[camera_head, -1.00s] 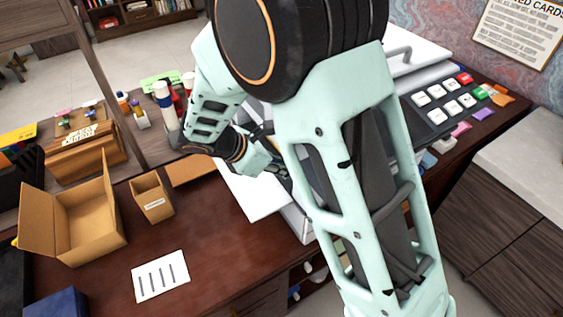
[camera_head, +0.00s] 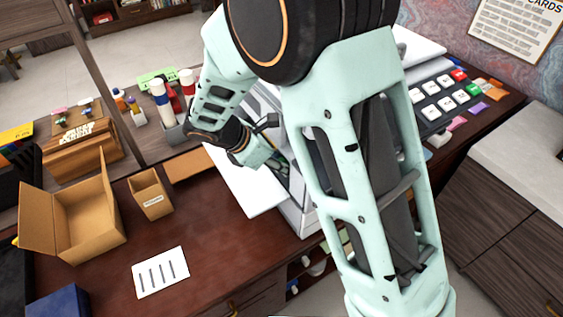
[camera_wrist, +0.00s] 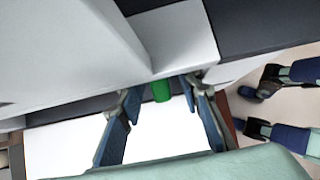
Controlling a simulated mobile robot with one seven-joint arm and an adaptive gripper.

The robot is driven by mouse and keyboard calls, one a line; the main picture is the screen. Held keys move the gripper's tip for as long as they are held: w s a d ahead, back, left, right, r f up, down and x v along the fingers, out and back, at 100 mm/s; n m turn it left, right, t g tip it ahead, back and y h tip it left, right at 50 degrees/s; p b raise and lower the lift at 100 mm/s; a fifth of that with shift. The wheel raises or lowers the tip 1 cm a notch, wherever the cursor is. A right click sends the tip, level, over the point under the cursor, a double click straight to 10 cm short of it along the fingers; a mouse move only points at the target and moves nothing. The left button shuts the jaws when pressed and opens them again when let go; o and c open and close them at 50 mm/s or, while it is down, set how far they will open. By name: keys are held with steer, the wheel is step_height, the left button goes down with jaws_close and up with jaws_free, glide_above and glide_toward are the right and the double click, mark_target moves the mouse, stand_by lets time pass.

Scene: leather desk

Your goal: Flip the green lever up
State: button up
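The green lever (camera_wrist: 161,91) shows in the wrist view as a short green piece under the edge of a pale grey machine (camera_wrist: 175,40). My gripper (camera_wrist: 160,94) is open, with one blue-padded finger on each side of the lever. No finger visibly grips it. In the head view my gripper (camera_head: 277,163) is at the near left side of the same machine (camera_head: 303,214), above a white flat panel (camera_head: 245,185). My arm hides much of the machine there, and I cannot make out the lever clearly in that view.
An open cardboard box (camera_head: 75,220), a small open box (camera_head: 151,195) and a marked white card (camera_head: 160,272) are on the dark desk to the left. Bottles (camera_head: 162,102) stand behind. A keypad (camera_head: 440,100) is at the right. The front desk middle is clear.

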steer(key=v, duration=1.2)
steer(key=shift+r, duration=0.1)
